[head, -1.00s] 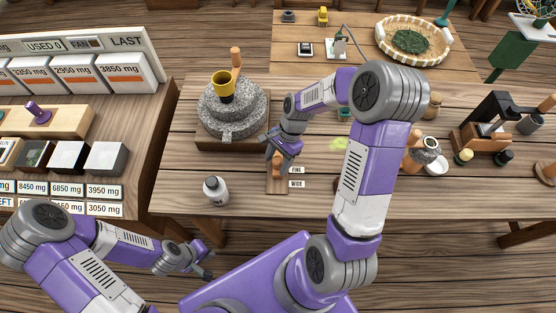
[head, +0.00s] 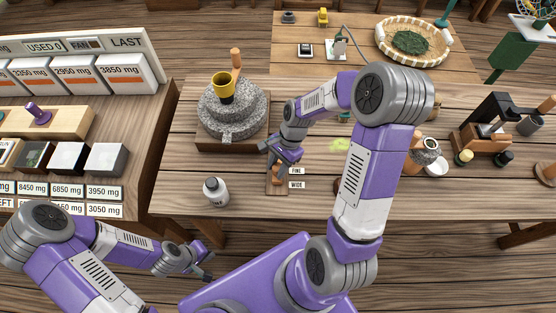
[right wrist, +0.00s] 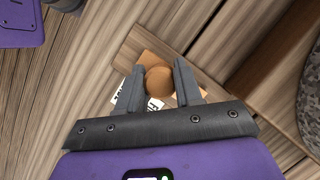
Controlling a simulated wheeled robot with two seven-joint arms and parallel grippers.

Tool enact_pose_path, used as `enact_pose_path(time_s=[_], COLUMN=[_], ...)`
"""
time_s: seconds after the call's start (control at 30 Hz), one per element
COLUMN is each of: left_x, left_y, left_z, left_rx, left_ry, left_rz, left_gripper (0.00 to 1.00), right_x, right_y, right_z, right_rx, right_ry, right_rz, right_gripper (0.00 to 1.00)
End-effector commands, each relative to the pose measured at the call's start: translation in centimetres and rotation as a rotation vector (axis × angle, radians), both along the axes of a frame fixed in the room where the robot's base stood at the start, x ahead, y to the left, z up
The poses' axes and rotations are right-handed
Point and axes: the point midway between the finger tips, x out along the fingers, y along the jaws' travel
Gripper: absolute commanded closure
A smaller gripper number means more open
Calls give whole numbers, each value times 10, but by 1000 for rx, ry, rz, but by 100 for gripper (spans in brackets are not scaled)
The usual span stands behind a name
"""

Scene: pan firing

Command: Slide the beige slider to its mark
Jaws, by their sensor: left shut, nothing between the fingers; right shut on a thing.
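The beige slider (head: 276,172) sits on a narrow wooden board (head: 277,189) at the table's near middle, beside the labels FINE (head: 297,171) and WIDE (head: 297,185). My right gripper (head: 273,162) reaches down over it. In the right wrist view, my right gripper (right wrist: 159,68) is shut on the slider's round knob (right wrist: 159,82), one finger on either side. Part of the slider and board is hidden by the gripper. My left gripper (head: 207,270) is shut and empty in front of the table, away from the slider.
A stone mill (head: 230,121) with a yellow cup (head: 222,87) stands behind and left of the board. A white bottle (head: 215,191) stands to its left. The table right of the labels is partly hidden by my right arm.

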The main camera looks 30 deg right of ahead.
Motion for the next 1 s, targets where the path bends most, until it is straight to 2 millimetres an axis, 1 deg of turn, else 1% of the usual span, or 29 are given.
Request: enact_pose_path(time_s=[0.1,0.77,0.8,0.97,1.0], left_x=[0,0,0,0,0], left_y=[0,0,0,0,0], left_z=[0,0,0,0,0], left_rx=[0,0,0,0,0], left_ry=[0,0,0,0,0], left_rz=[0,0,0,0,0], left_gripper=[100,100,100,100,100], right_x=[-6,-27,-27,-26,-26], right_y=[3,16,16,16,16], right_z=[-1,-1,-1,-1,-1], right_rx=[1,2,2,1,1], right_ry=[4,6,6,4,4], right_rz=[2,1,1,1,0], right_gripper=[96,96,61,36,35])
